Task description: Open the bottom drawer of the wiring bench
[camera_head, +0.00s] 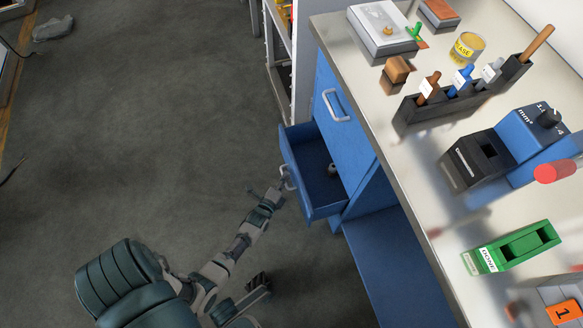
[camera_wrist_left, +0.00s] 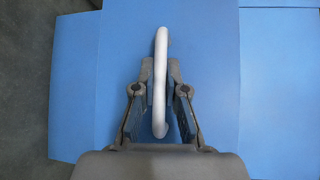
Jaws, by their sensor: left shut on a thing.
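The blue wiring bench has a lower drawer (camera_head: 325,205) that stands pulled out, with its inside showing in the head view. A small greyish item (camera_head: 332,169) lies in it. The drawer's pale bar handle (camera_head: 287,178) is on its front. My left gripper (camera_head: 279,190) is at this handle and shut on it. In the left wrist view the white handle (camera_wrist_left: 161,50) runs between the two fingers of my left gripper (camera_wrist_left: 160,72), against the blue drawer front (camera_wrist_left: 205,50). The upper drawer (camera_head: 350,130) with its own handle (camera_head: 335,105) is closed. My right gripper does not show.
The bench top (camera_head: 420,190) holds a tool rack (camera_head: 445,105), a yellow tape roll (camera_head: 467,47), a blue device (camera_head: 530,130) and a green holder (camera_head: 512,247). A blue lower surface (camera_head: 395,265) lies beside the drawer. Open grey floor (camera_head: 150,130) is to the left.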

